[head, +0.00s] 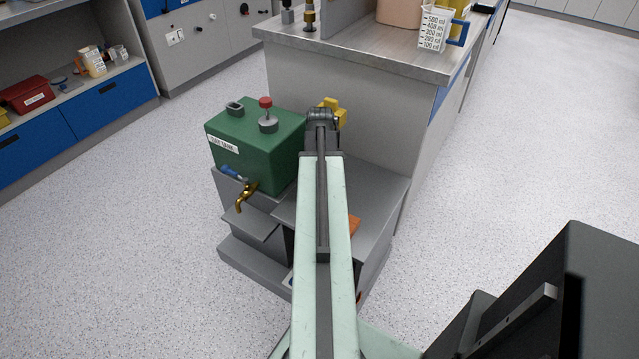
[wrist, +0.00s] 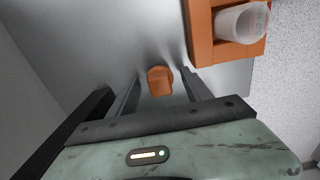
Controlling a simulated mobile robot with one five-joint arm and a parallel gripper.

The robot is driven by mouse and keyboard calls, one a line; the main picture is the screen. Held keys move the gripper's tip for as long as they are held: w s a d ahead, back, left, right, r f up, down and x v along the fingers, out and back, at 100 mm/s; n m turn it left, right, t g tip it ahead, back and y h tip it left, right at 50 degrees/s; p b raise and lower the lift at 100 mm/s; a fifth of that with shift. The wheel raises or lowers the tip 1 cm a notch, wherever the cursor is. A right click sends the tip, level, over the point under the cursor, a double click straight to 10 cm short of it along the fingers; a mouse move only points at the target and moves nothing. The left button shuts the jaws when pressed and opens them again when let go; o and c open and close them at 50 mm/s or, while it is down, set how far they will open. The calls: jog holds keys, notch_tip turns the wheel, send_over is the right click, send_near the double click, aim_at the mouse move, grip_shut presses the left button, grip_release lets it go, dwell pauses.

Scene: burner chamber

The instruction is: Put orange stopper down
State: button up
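The orange stopper (wrist: 160,82) shows in the wrist view, on or just above a smooth grey surface (wrist: 100,40). My gripper (wrist: 161,76) is open around it, with one finger on each side and a visible gap between each finger and the stopper. Whether the stopper's underside touches the surface is hard to tell. In the head view my arm hides the stopper and the fingers.
An orange holder (wrist: 200,35) with a whitish cup (wrist: 242,22) lies to the right of the stopper. In the head view a green tank (head: 255,150) with a brass tap (head: 245,194) stands left of my arm, on a grey stepped stand (head: 375,205) against a bench.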

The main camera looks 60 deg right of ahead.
jog(key=shift+r, duration=0.1)
notch_tip(320, 180, up, 12)
jog(key=p, duration=1.2)
